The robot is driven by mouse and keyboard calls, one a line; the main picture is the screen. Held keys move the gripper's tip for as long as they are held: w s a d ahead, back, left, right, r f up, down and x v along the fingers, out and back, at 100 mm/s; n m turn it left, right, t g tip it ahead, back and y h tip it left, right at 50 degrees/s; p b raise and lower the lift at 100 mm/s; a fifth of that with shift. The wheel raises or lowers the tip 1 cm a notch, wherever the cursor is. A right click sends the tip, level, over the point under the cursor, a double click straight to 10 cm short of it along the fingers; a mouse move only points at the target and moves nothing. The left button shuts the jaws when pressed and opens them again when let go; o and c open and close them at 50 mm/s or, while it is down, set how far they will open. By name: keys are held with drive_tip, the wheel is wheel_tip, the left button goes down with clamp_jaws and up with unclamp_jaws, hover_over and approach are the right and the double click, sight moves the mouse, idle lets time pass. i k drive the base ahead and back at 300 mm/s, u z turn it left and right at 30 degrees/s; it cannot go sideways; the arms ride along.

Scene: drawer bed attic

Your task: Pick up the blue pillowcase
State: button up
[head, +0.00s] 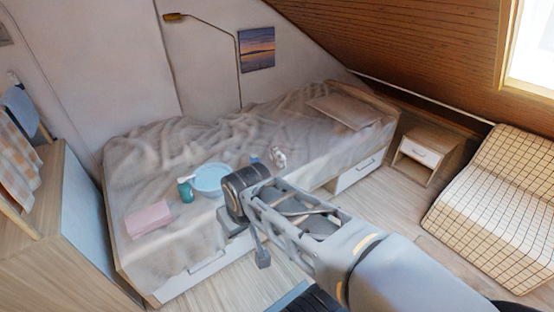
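No item in the head view is plainly a blue pillowcase. A blue cloth (20,108) hangs at the far left, beside a checked cloth, and I cannot tell if it is the pillowcase. A small bluish item (256,159) lies on the bed behind my arm, too small and partly hidden to name. My gripper (246,246) is in front of the bed's near side, well to the right of the hanging cloth. I see nothing held in it, but its fingers are too unclear to tell whether they are open.
The bed (180,262) has a rumpled cover. On it are a pink folded cloth (149,219), a teal bottle (186,191), a light blue bowl (211,179) and a pillow (343,110). A wooden cabinet (60,235) stands left, a nightstand (428,152) and checked lounger (495,195) right.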

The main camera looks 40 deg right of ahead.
sight(253, 158)
drive_tip(key=z, duration=0.1)
drive_tip(key=i, duration=1.15)
drive_tip(key=z, duration=0.25)
